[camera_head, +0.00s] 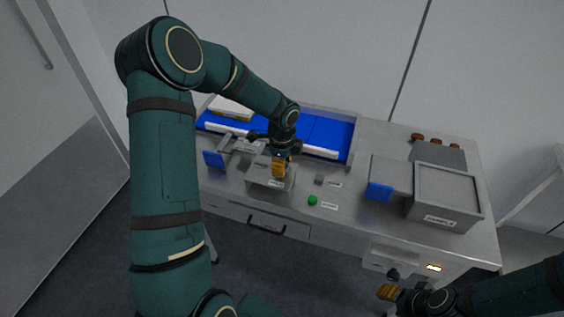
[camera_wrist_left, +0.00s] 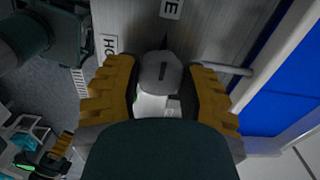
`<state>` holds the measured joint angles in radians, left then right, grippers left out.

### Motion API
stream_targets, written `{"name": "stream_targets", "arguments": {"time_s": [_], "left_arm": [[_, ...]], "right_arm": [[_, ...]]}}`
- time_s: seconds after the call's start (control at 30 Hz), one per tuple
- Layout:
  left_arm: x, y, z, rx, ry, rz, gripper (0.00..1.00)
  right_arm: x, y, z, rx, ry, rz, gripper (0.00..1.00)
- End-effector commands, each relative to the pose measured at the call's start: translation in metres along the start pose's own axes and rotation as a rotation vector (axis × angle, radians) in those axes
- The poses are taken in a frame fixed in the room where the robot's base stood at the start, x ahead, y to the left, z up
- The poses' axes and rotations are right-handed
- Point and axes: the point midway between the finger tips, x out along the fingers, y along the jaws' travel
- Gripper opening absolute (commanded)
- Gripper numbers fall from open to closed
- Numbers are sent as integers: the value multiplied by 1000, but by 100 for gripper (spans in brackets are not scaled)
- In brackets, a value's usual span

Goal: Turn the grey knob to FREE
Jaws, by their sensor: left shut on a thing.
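The grey knob (camera_wrist_left: 160,72) shows in the left wrist view, with a dark line on its face and a dark pointer at its upper edge. The pointer faces up the picture, toward a partly cut label ending in E (camera_wrist_left: 171,8). A label starting with HO (camera_wrist_left: 108,45) lies to its left. My left gripper (camera_wrist_left: 158,92) has its yellow fingers on both sides of the knob, shut on it. In the head view, my left gripper (camera_head: 278,168) hides the knob above a grey housing. My right gripper (camera_head: 388,292) is at the lower right; its opening is unclear.
A blue conveyor (camera_head: 325,132) runs behind the left gripper. A green button (camera_head: 312,200) and a small grey block (camera_head: 320,179) are to its right. A grey bin (camera_head: 445,172) and a blue flap (camera_head: 379,192) stand further right. A drawer handle (camera_head: 266,224) is in front.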

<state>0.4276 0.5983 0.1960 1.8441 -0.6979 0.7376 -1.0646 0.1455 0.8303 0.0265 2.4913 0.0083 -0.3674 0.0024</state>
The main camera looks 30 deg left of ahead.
Motion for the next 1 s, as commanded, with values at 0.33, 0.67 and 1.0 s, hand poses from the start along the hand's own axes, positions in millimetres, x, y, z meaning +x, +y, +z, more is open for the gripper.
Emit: {"name": "stream_targets", "arguments": {"time_s": [0.33, 0.67, 1.0], "left_arm": [[2, 1, 0, 25, 0, 4, 7], [1, 1, 0, 24, 0, 3, 75], [-4, 0, 0, 23, 0, -1, 75]], "right_arm": [[-1, 0, 0, 0, 0, 0, 47], [-1, 0, 0, 0, 0, 0, 47], [-1, 0, 0, 1, 0, 0, 47]]}}
